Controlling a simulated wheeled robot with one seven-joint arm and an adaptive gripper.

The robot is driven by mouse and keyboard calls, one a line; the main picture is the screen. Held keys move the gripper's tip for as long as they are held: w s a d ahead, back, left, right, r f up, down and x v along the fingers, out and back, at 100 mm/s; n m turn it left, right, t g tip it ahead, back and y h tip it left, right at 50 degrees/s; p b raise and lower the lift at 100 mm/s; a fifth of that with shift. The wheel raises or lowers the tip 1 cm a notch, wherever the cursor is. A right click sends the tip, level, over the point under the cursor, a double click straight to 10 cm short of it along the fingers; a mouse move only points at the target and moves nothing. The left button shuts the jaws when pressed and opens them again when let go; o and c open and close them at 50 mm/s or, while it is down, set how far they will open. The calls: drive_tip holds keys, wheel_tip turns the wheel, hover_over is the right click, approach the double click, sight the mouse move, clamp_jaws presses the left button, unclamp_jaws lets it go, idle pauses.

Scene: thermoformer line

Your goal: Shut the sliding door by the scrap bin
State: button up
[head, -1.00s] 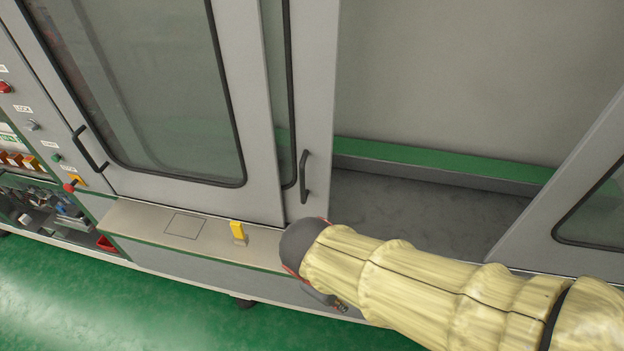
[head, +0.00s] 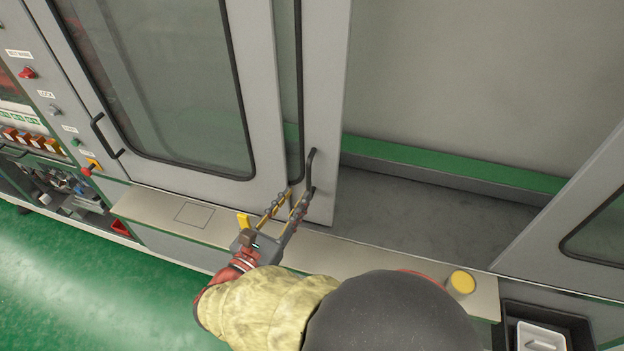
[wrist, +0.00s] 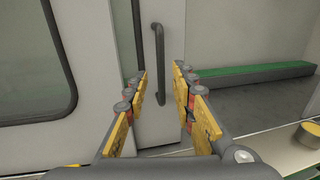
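The grey sliding door (head: 327,85) stands open, with a wide gap to its right. Its dark vertical handle (head: 310,172) is near the door's lower part; the handle also shows in the wrist view (wrist: 159,62). My gripper (head: 297,194) is open and empty in front of the door. In the wrist view its yellow fingers (wrist: 160,80) stand on either side of the handle's line, and the handle shows between and above the fingertips. I cannot tell whether they touch it. A black bin (head: 508,318) at the lower right holds a pale container; it may be the scrap bin.
Another windowed door (head: 165,80) with its own handle is on the left, beside a control panel (head: 28,110). A yellow-topped round object (head: 461,283) sits on the ledge at right. A yellow piece (head: 243,220) is on the ledge near my gripper. Green floor is clear at left.

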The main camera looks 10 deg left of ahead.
sight(307, 182)
drive_tip(key=x, duration=0.7)
drive_tip(key=shift+w+d+b, duration=0.1)
drive_tip(key=shift+w+b, duration=0.2)
drive_tip(key=shift+b, duration=0.05)
drive_tip(key=shift+c, duration=0.2)
clamp_jaws()
idle(0.4)
